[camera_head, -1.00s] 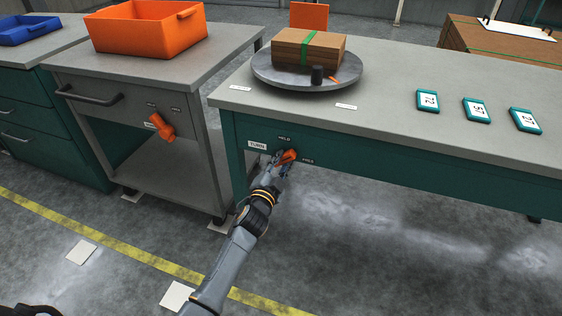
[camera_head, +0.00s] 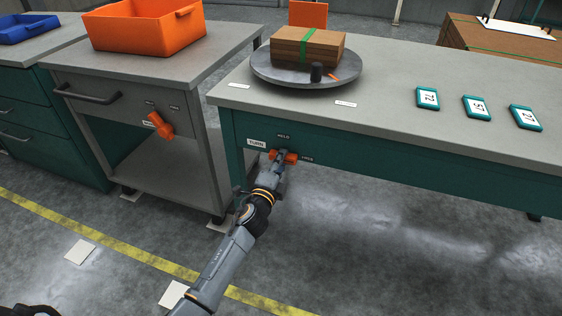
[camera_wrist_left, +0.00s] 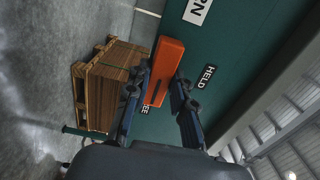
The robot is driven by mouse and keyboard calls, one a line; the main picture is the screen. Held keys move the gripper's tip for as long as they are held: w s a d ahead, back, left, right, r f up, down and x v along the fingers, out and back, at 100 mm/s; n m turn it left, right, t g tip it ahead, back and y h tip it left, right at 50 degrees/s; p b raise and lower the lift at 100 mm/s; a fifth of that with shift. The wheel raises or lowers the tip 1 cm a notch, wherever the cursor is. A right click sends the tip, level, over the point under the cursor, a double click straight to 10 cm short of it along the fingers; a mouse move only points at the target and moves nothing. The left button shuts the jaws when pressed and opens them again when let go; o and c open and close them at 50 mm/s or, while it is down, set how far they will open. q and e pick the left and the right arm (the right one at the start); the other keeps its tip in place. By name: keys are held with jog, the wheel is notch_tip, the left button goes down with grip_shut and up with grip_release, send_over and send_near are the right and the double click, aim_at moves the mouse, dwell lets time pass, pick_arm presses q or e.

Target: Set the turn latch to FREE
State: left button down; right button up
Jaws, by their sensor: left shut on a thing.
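The turn latch is an orange bar handle (camera_head: 291,157) on the green bench front, below the turntable. It shows large in the left wrist view (camera_wrist_left: 167,62). The bar lies roughly level in the head view, its right end beside the FREE label (camera_head: 307,158). The HELD label (camera_head: 284,136) is above it and the TURN label (camera_head: 257,143) to its left. My left gripper (camera_head: 281,156) is shut on the handle, a finger on each side of it (camera_wrist_left: 162,92). A finger partly hides the FREE label in the wrist view. My right gripper is not in view.
A round turntable (camera_head: 270,75) with a strapped brown box (camera_head: 308,47) stands on the bench top. Left is a grey cart (camera_head: 82,62) with an orange bin (camera_head: 146,28) and another orange latch (camera_head: 160,125). The floor in front of the bench is clear.

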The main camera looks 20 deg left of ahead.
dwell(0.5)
pick_arm(q)
jog(key=c, duration=1.1)
grip_release()
jog(key=shift+c, duration=0.2)
jog(key=shift+s, duration=0.1)
jog(key=s, duration=1.2)
jog(key=shift+a, duration=0.2)
